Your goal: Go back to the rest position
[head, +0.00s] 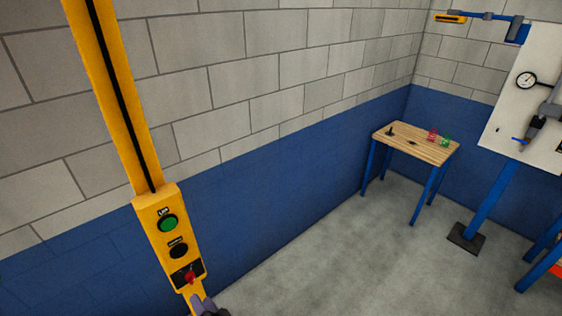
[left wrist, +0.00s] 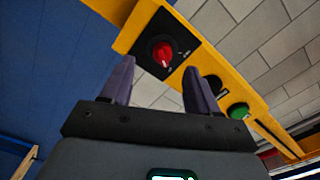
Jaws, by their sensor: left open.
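My left gripper (head: 205,306) shows only in part at the bottom edge of the head view, just below a yellow control box. In the left wrist view the left gripper (left wrist: 158,66) is open, its two purple-grey fingers apart with nothing held. A red knob (left wrist: 162,53) on a black plate appears beyond and between the fingertips. The red knob also shows in the head view (head: 190,277), close above the gripper. I cannot tell whether the fingers touch it. My right gripper is in neither view.
The yellow control box (head: 149,214) hangs on a yellow post (head: 112,90) and carries a green button (head: 168,223) and a black button (head: 178,250). A wooden table (head: 410,143) with small items stands by the blue wall. A white panel (head: 520,95) stands at right. The grey floor between is clear.

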